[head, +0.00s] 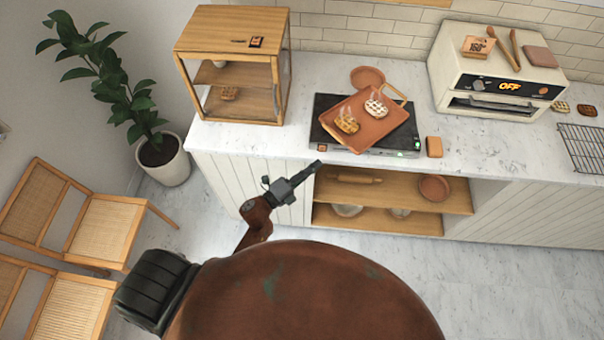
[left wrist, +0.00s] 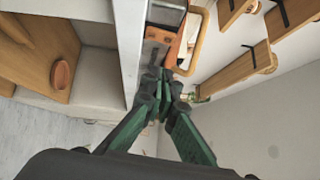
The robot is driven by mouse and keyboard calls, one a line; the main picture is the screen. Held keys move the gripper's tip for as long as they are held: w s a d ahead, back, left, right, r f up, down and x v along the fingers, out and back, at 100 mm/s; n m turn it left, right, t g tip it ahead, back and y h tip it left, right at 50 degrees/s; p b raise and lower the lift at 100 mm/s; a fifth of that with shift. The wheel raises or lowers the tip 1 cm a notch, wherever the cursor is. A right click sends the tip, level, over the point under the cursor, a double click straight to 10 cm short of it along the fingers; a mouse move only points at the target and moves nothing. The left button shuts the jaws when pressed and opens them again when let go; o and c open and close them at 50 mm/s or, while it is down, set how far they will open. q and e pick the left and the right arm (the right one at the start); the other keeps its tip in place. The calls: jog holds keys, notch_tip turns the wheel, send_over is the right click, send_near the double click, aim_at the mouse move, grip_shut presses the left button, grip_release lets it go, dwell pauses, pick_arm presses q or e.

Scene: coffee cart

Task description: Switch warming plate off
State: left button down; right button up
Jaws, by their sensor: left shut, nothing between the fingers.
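The black warming plate (head: 322,108) lies on the marble counter, with a green lit mark at the right end of its front strip. A small orange square sits at the strip's left end. A terracotta tray (head: 372,132) rests tilted across the plate with two steaming waffles on it. My left gripper (head: 318,163) is shut and empty, its tip just in front of the plate's front left corner; I cannot tell whether it touches. In the left wrist view the closed fingers (left wrist: 165,82) point at the counter edge below an orange patch. My right gripper is out of view.
A wooden cabinet (head: 230,60) stands left of the plate. A small orange block (head: 434,147) sits at its right. A toaster oven (head: 495,75) showing OFF stands further right. Open shelves (head: 390,195) lie below the counter. A potted plant (head: 160,160) and chairs are at left.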

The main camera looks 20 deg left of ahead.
pick_arm(q)
jog(key=shift+w+a+r, duration=0.15)
jog(key=shift+w+a, duration=0.05)
jog(key=shift+w, duration=0.85)
jog(key=shift+w+a+r, duration=0.1)
jog(key=shift+w+a, duration=0.1)
jog(key=shift+w, duration=0.85)
jog(key=p, duration=0.1)
jog(key=r+p, duration=0.1)
jog(key=p, duration=0.1)
jog(key=shift+w+a+n+g, duration=0.15)
jog(key=shift+w+n+g, duration=0.15)
jog(key=shift+f, duration=0.35)
jog(key=shift+s+r, duration=0.1)
jog(key=shift+s, duration=0.45)
send_near(324, 148)
jog(key=s+r, duration=0.1)
jog(key=s, duration=0.5)
jog(key=shift+s+a+r, duration=0.15)
jog(key=shift+s+r, duration=0.2)
jog(key=shift+s, duration=0.1)
